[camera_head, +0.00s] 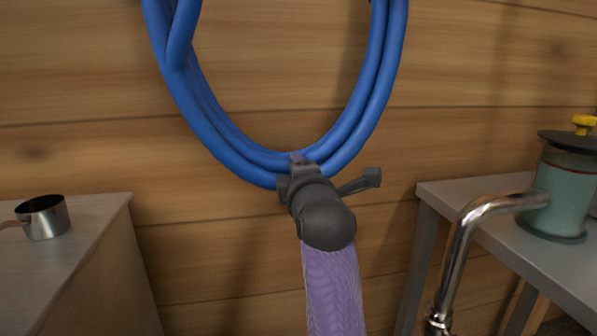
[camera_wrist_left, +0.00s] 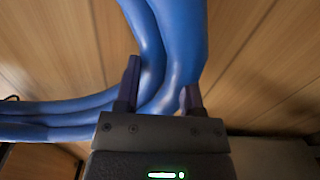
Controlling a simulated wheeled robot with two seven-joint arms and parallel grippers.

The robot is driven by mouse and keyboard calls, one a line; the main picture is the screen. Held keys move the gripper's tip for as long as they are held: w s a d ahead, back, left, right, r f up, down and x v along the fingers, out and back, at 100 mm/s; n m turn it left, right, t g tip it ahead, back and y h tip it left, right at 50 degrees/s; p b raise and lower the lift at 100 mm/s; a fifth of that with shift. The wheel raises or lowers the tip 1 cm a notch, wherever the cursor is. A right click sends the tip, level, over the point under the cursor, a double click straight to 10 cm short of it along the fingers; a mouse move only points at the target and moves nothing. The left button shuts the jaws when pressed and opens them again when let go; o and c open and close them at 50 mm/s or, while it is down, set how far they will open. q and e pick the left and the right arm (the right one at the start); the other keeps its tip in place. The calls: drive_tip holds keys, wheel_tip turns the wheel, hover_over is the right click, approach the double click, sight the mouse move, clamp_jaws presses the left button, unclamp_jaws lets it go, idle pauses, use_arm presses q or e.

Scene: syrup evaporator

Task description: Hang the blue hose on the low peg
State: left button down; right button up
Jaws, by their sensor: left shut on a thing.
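The blue hose (camera_head: 215,125) is a coil of several loops, upright in front of the plank wall in the head view. Its top runs out of the frame, so what bears it there is hidden. My left gripper (camera_head: 298,163) is at the bottom of the coil, its arm coming up from below. In the left wrist view, the gripper's two fingers (camera_wrist_left: 160,80) stand on either side of the hose (camera_wrist_left: 170,40), shut on its strands. I cannot make out the low peg in either view. My right gripper is not in view.
At right, a grey table (camera_head: 480,192) holds a green jar (camera_head: 562,195) with a dark lid and yellow knob. A shiny bent metal pipe (camera_head: 458,250) rises in front of the table.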

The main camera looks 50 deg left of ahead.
use_arm(q)
drive_tip(key=shift+r, duration=0.1)
drive_tip(key=shift+c, duration=1.2)
unclamp_jaws()
drive_tip(key=shift+o, duration=1.2)
drive_tip(key=shift+s+d, duration=0.1)
drive_tip(key=v, duration=1.7)
drive_tip(key=shift+b, duration=0.45)
